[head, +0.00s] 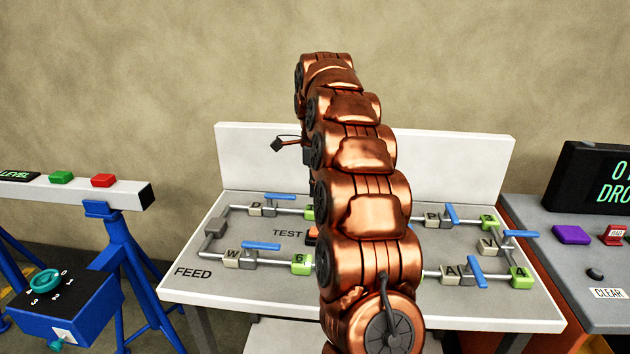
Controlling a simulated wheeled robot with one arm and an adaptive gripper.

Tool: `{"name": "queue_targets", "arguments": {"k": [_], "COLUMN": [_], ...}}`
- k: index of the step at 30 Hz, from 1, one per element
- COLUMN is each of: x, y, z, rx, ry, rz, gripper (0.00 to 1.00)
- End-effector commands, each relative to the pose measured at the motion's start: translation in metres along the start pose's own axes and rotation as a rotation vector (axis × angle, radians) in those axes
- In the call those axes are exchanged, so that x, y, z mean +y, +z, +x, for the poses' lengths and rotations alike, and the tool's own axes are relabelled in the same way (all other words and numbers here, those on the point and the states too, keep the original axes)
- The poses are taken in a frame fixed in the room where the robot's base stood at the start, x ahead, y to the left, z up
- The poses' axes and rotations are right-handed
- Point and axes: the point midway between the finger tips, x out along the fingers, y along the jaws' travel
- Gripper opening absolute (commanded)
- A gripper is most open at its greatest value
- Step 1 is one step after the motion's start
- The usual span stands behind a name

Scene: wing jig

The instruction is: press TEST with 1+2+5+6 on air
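The orange TEST button (312,233) shows partly, just left of my arm. The upper left handle (280,196) and lower left handle (262,246) lie along their pipes. The upper right handle (451,214) and lower right handle (477,271) are turned across theirs. The right-side handle (521,233) lies sideways. Green block 6 (301,264) is readable. My copper arm hides the middle of the bench. My gripper (277,145) shows only as dark parts left of the arm, above the bench.
At left stand a blue box with a teal knob (44,281) and a rail with a green button (61,177) and a red button (103,180). At right is a grey console (560,265) with a cut-off screen (605,180). A white back panel (250,160) rises behind the bench.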

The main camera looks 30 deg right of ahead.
Motion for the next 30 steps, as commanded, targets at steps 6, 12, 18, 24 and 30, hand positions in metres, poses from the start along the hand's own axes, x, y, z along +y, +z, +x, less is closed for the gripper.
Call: {"name": "queue_targets", "arguments": {"k": [6,12,18,24,30], "x": [0.001,0.002,0.002,0.002,0.001], "y": [0.0,0.0,0.0,0.0,0.0], "z": [0.018,0.039,0.063,0.085,0.101], "rx": [0.001,0.001,0.002,0.001,0.001], "ry": [0.003,0.004,0.005,0.004,0.002], "rz": [-0.001,-0.002,-0.002,-0.001,-0.001], "gripper": [0.0,0.0,0.0,0.0,0.0]}}
